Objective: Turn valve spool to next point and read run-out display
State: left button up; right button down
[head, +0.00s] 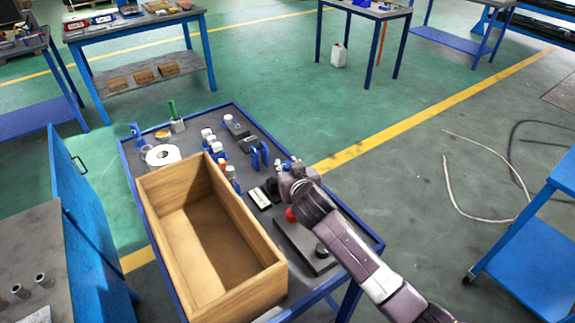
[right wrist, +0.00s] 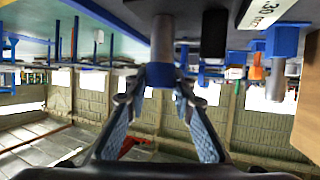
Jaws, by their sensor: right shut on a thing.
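My right gripper (head: 287,168) is over the right side of the blue-framed table, beside a dark base plate (head: 305,248). In the right wrist view, its fingers (right wrist: 158,95) are closed around the blue end of a grey cylindrical part, which looks like the valve spool (right wrist: 163,40). In the head view the gripper mostly hides this part. A small dark unit with a pale face, likely the run-out display (head: 260,198), lies left of the gripper. Part of its face shows in the right wrist view (right wrist: 262,12), but the reading is not legible. My left gripper is out of view.
A large open wooden box (head: 205,235) fills the table's front left. Several small bottles and blue parts stand behind it, with a white roll (head: 162,155) at the back left. A red knob (head: 290,215) is close to my right arm. A blue cabinet (head: 90,220) stands left.

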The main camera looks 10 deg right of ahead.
jog(key=c, duration=1.6)
grip_release()
jog(key=v, duration=1.2)
